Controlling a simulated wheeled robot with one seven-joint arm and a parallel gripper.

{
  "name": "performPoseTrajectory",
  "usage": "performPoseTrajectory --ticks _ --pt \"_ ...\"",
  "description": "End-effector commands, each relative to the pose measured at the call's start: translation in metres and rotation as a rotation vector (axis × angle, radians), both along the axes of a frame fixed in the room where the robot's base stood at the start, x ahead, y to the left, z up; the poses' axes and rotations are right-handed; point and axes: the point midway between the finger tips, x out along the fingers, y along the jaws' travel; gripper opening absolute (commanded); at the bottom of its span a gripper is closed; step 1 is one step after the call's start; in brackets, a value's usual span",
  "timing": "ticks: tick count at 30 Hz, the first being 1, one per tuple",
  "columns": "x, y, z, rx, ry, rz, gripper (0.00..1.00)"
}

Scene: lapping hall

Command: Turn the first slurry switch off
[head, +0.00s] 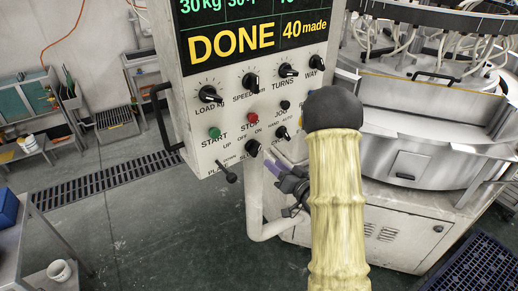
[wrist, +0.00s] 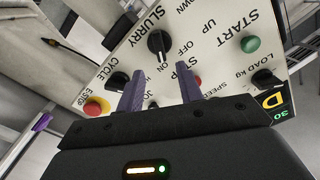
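The slurry switch (head: 253,147) is a black rotary knob low on the pale control panel (head: 178,60), beside OFF and ON labels. In the wrist view the slurry switch (wrist: 158,42) appears with its white mark pointing toward ON. My gripper (head: 270,168) is just below and right of the switch in the head view. In the wrist view my gripper (wrist: 160,68) has two purple fingers spread apart with nothing between them. The switch lies beyond the fingertips, roughly in line with the gap. No contact shows. Only one slurry switch is identifiable.
A green START button (head: 214,133), a red STOP button (head: 250,117) and a small lever (head: 227,173) are near the switch. The CYCLE knob (wrist: 118,80) and red E-stop (wrist: 97,105) are close to the left finger. A round lapping machine (head: 420,140) stands at right.

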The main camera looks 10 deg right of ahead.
Motion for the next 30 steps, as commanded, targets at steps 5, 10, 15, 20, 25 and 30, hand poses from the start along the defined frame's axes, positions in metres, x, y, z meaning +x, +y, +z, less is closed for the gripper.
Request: performPoseTrajectory --ticks 5,10,15,20,25,30 --pt "0.029 0.014 0.003 0.0 0.0 0.004 0.36" --pt "0.057 0.027 0.003 -0.001 0.0 0.004 0.36" --pt "0.076 0.034 0.002 0.0 0.0 0.001 0.36" --pt "0.082 0.036 0.0 0.0 0.001 0.0 0.36" --pt "0.082 0.036 -0.001 0.0 0.001 0.0 0.36" --pt "0.082 0.036 0.0 0.0 0.001 0.0 0.11"
